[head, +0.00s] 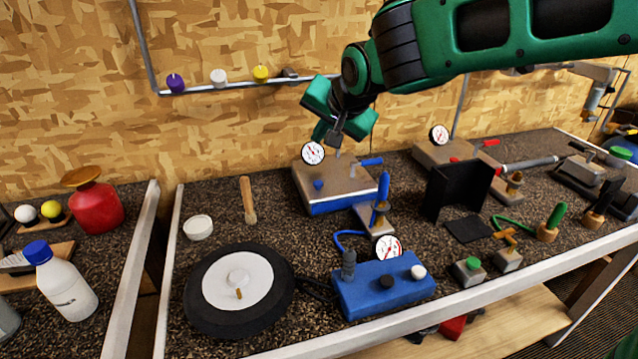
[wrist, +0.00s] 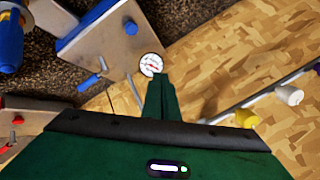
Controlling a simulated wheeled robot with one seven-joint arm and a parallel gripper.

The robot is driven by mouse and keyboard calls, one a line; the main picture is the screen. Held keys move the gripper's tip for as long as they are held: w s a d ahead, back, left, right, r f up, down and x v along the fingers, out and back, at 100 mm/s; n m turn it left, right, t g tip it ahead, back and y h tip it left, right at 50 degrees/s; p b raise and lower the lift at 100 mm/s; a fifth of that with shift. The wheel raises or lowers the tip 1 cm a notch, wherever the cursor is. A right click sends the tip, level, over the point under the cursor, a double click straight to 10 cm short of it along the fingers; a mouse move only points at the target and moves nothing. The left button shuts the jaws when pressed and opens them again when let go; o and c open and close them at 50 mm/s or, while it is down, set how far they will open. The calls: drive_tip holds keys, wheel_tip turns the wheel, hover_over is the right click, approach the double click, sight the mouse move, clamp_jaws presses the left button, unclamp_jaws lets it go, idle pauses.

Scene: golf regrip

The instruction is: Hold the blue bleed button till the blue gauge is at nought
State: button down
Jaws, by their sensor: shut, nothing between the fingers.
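A flat box with a blue front (head: 340,204) stands at the back middle of the bench. On its top sit a small blue button (head: 318,184), a blue lever (head: 371,162) and a white dial gauge (head: 313,153) with a red needle. In the wrist view the button (wrist: 131,27), the lever (wrist: 88,83) and the gauge (wrist: 151,65) all show. The needle's reading is too small to tell. My gripper (head: 337,136) is shut and empty. It hangs above the box's back edge, near the gauge, apart from the button. Its fingers (wrist: 160,92) point toward the gauge in the wrist view.
A blue unit (head: 362,292) with its own gauge (head: 388,247) and black and white knobs stands in front. An upright blue handle (head: 382,190) rises by the box's right front. A similar box with a gauge (head: 438,135) and red lever stands right. A black bracket (head: 460,188) is nearby.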

sight(320, 185)
drive_tip(key=shift+f, duration=0.1)
drive_tip(key=shift+f, duration=4.3)
drive_tip(key=shift+f, duration=0.15)
drive_tip(key=shift+s+f, duration=0.1)
drive_tip(key=shift+f, duration=0.15)
drive_tip(key=shift+f, duration=0.5)
idle(0.6)
drive_tip(key=shift+r, duration=0.15)
idle(0.6)
drive_tip(key=shift+r, duration=0.8)
drive_tip(key=shift+r, duration=2.55)
